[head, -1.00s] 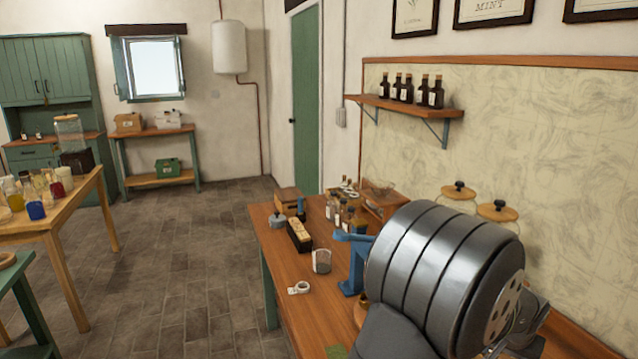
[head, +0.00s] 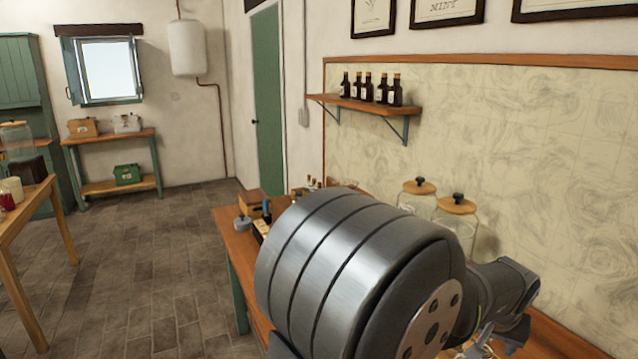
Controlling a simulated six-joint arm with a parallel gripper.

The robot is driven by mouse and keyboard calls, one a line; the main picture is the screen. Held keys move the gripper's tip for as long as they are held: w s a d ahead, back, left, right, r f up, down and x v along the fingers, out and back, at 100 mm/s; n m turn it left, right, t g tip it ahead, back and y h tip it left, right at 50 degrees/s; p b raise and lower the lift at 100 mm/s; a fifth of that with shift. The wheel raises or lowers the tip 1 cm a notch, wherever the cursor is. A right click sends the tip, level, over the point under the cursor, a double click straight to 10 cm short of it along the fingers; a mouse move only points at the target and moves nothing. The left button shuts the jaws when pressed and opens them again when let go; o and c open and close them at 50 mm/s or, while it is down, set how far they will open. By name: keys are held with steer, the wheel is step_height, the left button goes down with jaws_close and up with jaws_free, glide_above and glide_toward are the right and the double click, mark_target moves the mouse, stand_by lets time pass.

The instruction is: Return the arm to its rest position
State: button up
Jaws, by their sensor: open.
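My arm fills the lower middle of the head view as a big ribbed grey metal joint (head: 350,270). A darker link of mine (head: 505,290) runs behind it to the right. My gripper cannot be made out in the view. A small shiny piece shows at the bottom edge beside the joint, too cut off to identify. The wooden workbench (head: 240,262) with green legs lies behind my arm, and most of its top is hidden by it.
Two glass jars (head: 456,228) with wooden lids stand at the bench's back. A small wooden box (head: 252,204) and a grey lidded pot (head: 243,224) sit at its far end. Dark bottles (head: 370,88) stand on a wall shelf (head: 345,102). The tiled floor (head: 150,270) at left is clear.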

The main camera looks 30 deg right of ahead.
steer(key=w+a+n, duration=0.1)
steer(key=w+a, duration=0.2)
steer(key=w, duration=0.5)
steer(key=w+a, duration=0.4)
steer(key=w, duration=0.5)
steer(key=shift+w+r+n+t, duration=0.2)
steer(key=shift+r+n+t, duration=0.1)
steer(key=shift+r+n, duration=0.15)
